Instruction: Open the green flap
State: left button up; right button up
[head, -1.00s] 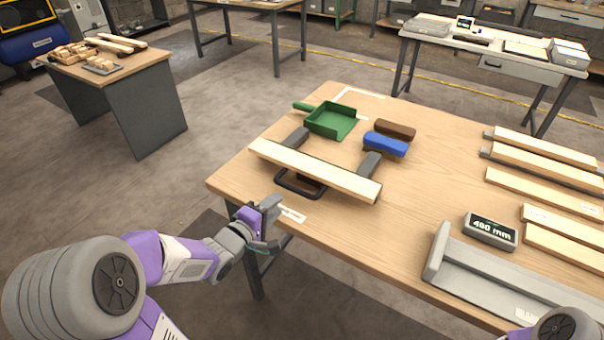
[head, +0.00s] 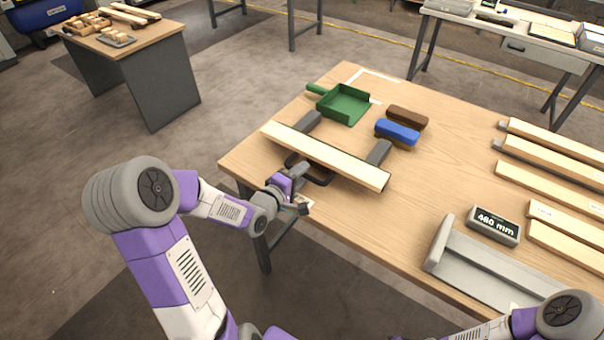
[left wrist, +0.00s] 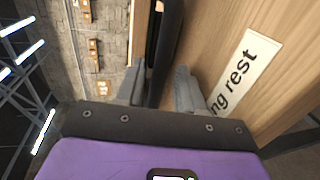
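No green flap shows in either view; the only large green thing is a dustpan (head: 343,104) lying on the wooden table. My left gripper (head: 302,190) is at the table's near left edge, beside a dark loop-shaped piece (head: 318,178) partly hidden under a pale plank (head: 325,155). In the left wrist view, the two grey fingers (left wrist: 158,88) are apart, with a dark bar (left wrist: 165,55) showing between or just beyond them. I cannot tell whether they touch it. My right arm shows at the lower right; its gripper is out of view.
The plank lies across two grey supports (head: 378,152). A grey channel (head: 490,280), a 480 mm display (head: 493,225) and several boards fill the table's right side. A printed label (left wrist: 245,70) is on the table.

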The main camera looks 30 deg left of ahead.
pick_arm(q)
jog(key=shift+w+d, duration=0.1)
jog(key=shift+w, duration=0.3)
jog(key=shift+c, duration=0.2)
grip_shut()
